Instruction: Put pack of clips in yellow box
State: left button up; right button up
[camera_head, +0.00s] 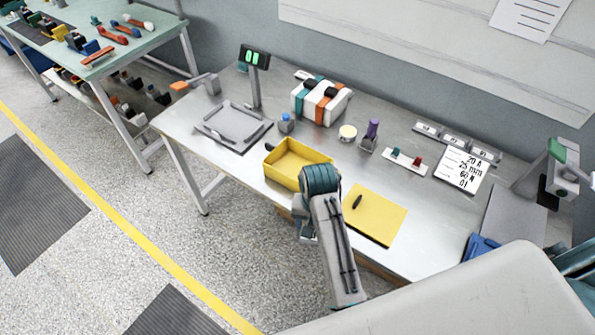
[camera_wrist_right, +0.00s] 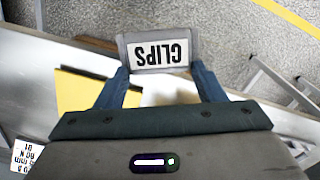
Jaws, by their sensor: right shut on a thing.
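The pack of clips (camera_wrist_right: 160,52) is a grey pouch with a white label reading CLIPS, upside down in the right wrist view. My right gripper (camera_wrist_right: 163,75) is shut on it, with a dark blue finger at each side. In the head view my right gripper (camera_head: 304,212) hangs near the table's front edge, just in front of the yellow box (camera_head: 284,171); the pack is hardly discernible there. The yellow box is open-topped and stands at the front edge, partly covered by my arm. My left gripper is not in view.
A yellow sheet (camera_head: 384,222) with a black pen lies right of my arm. A grey tray (camera_head: 220,130), white case (camera_head: 320,112), round tub (camera_head: 347,133) and purple-topped item (camera_head: 371,132) stand behind. A written card (camera_head: 463,168) lies at right.

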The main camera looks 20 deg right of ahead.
aim_at(299, 172)
jog(key=i+l, duration=0.25)
jog(key=i, duration=0.25)
jog(key=i+l, duration=0.2)
jog(key=i, duration=0.25)
